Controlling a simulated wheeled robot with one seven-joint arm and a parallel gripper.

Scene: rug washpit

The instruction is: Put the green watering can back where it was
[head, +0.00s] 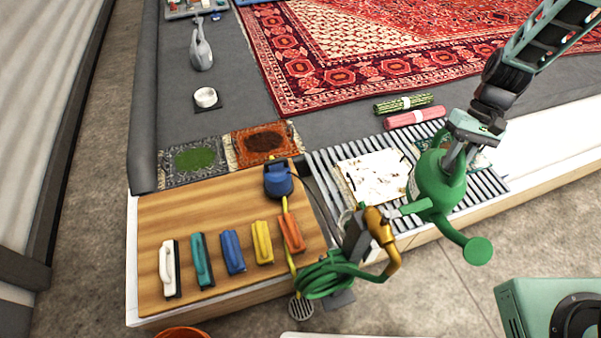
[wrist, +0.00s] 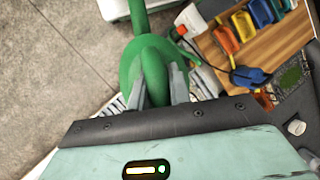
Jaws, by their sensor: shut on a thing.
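The green watering can (head: 436,187) hangs in my gripper (head: 462,155) over the right part of the slatted grate (head: 493,180). Its spout points down to the lower right and ends in a round rose (head: 477,250). In the wrist view the green can (wrist: 150,62) sits between the two grey fingers of my gripper (wrist: 158,85), which are shut on it. The can's underside and whatever lies directly beneath it are hidden in both views.
A white stained cloth (head: 375,176) lies on the grate left of the can. Several brushes lie on the wooden board (head: 165,215). Red and green rolls (head: 414,118) lie behind the grate.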

